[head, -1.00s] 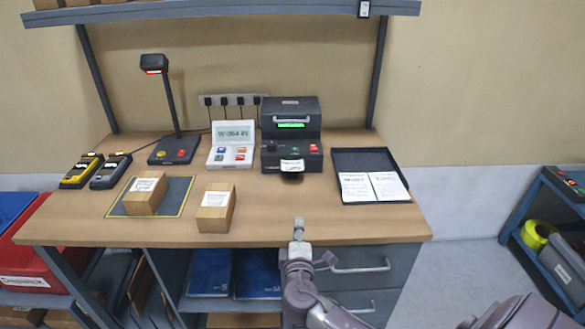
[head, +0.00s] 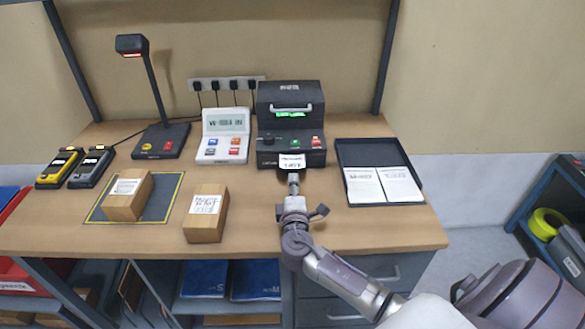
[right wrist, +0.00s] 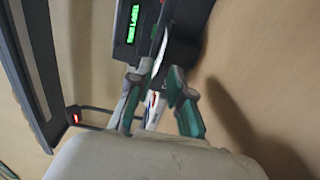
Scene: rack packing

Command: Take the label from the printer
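The label printer (head: 290,96) is a dark box with a lit green display at the back of the table. A white printed label (head: 292,161) sticks out of its front. My right gripper (head: 293,180) is just in front of the label, at its near edge. In the right wrist view the two green-and-grey fingers of my right gripper (right wrist: 155,88) are apart. The label (right wrist: 147,77) shows as a thin white edge between them; I cannot tell whether either finger touches it. The printer's dark front (right wrist: 180,35) is just beyond. My left gripper is not in view.
A black tray (head: 402,147) with two printed sheets stands right of the printer. A small display unit (head: 223,122) and a lamp-like scanner (head: 160,140) stand left. Two cardboard boxes (head: 207,227) (head: 128,206) are at front left. The front right of the table is clear.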

